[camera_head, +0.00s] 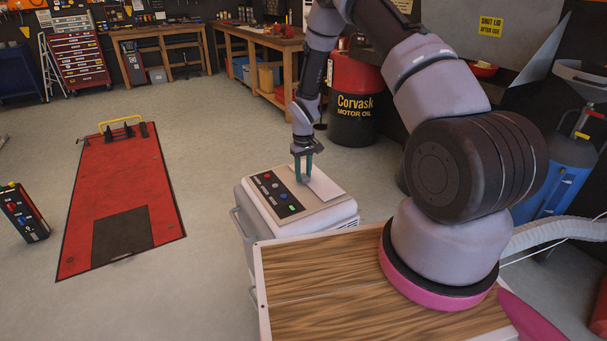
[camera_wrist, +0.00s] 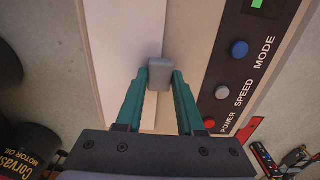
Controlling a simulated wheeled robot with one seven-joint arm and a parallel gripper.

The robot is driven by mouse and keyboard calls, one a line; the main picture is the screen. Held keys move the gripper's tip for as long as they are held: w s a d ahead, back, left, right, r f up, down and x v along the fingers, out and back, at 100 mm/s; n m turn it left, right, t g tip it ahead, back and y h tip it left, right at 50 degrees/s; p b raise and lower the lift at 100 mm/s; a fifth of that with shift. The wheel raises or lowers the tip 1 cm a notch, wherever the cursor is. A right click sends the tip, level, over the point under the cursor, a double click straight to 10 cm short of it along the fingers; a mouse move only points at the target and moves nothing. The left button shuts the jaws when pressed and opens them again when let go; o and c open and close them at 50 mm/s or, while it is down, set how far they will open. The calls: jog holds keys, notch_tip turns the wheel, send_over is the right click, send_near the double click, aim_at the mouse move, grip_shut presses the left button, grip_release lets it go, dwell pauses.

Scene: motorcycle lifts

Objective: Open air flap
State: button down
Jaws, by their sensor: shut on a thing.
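The air flap (camera_head: 326,187) is a pale panel on top of a white boxy machine (camera_head: 340,217). It looks about level with the top, but I cannot tell whether it is raised slightly. In the wrist view, the flap (camera_wrist: 138,30) carries a small grey knob (camera_wrist: 160,68). My gripper (camera_head: 303,178) points down over the flap. Its green fingers are shut on the knob, one on each side, as the wrist view of the gripper (camera_wrist: 160,82) shows. The fingers hide the knob in the head view.
A dark control panel (camera_head: 277,194) with buttons and a green light sits beside the flap. My wooden-topped base stands close to the machine. A red motorcycle lift (camera_head: 130,190) lies left, with a controller box (camera_head: 22,212) beyond. An oil drum (camera_head: 353,100) stands behind.

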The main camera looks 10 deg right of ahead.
aim_at(305, 176)
jog(key=shift+d+r, duration=0.1)
dwell(0.4)
jog(key=r+y, duration=0.1)
jog(key=d+r+g+y, duration=0.1)
jog(key=y, duration=0.1)
jog(key=d+r+y, duration=0.1)
jog(key=shift+w+d, duration=0.15)
jog(key=shift+w, duration=0.2)
jog(key=d+y, duration=0.1)
jog(key=d+r+g+y, duration=0.1)
jog(key=y, duration=0.1)
jog(key=shift+w+r+y, duration=0.3)
jog(key=shift+w, duration=0.05)
jog(key=shift+w+d+r, duration=0.15)
jog(key=shift+d+r, duration=0.15)
jog(key=shift+d, duration=0.1)
jog(key=shift+w+d+r, duration=0.15)
jog(key=shift+w+d, duration=0.05)
jog(key=shift+d, duration=0.55)
jog(key=shift+a, duration=0.2)
jog(key=c, duration=0.5)
grip_release()
jog(key=shift+r, duration=0.1)
